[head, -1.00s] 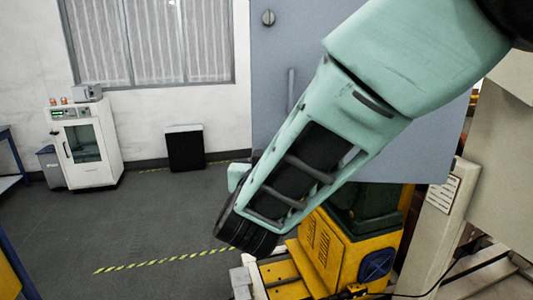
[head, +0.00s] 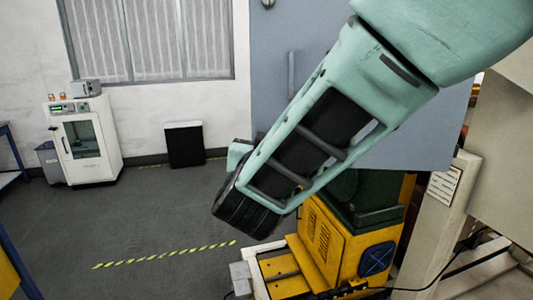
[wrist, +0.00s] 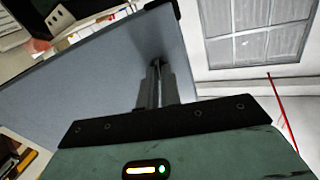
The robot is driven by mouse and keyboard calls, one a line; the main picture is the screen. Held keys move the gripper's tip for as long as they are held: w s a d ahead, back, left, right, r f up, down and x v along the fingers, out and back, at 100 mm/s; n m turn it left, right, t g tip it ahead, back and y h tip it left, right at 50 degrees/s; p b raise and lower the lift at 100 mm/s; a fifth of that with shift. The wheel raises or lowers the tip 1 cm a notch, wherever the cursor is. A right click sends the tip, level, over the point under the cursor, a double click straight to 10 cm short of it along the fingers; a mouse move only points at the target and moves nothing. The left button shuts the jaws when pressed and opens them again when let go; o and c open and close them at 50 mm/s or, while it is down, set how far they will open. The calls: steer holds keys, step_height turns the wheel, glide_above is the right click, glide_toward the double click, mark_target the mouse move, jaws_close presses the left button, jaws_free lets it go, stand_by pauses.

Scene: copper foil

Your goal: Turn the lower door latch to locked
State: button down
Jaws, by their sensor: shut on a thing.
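The grey-blue door panel (head: 310,30) stands behind my arm in the head view and fills the middle of the wrist view (wrist: 85,85). My gripper (wrist: 157,66) reaches to the door face, its two fingers close together. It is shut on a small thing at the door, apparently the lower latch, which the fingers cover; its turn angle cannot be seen. In the head view my arm hides the gripper and that part of the door. A round knob-like latch (head: 268,4) shows at the top edge, and a vertical handle (head: 291,70) below it.
A yellow and green machine (head: 345,245) stands below the door. A pale post (head: 435,215) is at its right. The floor (head: 150,215) at the left is open, with a white cabinet (head: 85,145) and a black panel (head: 185,145) by the wall.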

steer(key=m+b, duration=0.5)
steer(key=b, duration=0.2)
steer(key=m+b, duration=0.5)
steer(key=b, duration=0.3)
steer(key=m+b, duration=0.6)
steer(key=b, duration=0.2)
steer(key=shift+d+f, duration=0.2)
steer(key=shift+f, duration=0.1)
steer(key=shift+r+m, duration=0.1)
steer(key=shift+m, duration=0.2)
steer(key=c, duration=1.6)
jaws_free()
steer(key=s+a+b, duration=0.2)
steer(key=s+b, duration=0.1)
steer(key=s, duration=1.4)
steer(key=shift+s, duration=0.2)
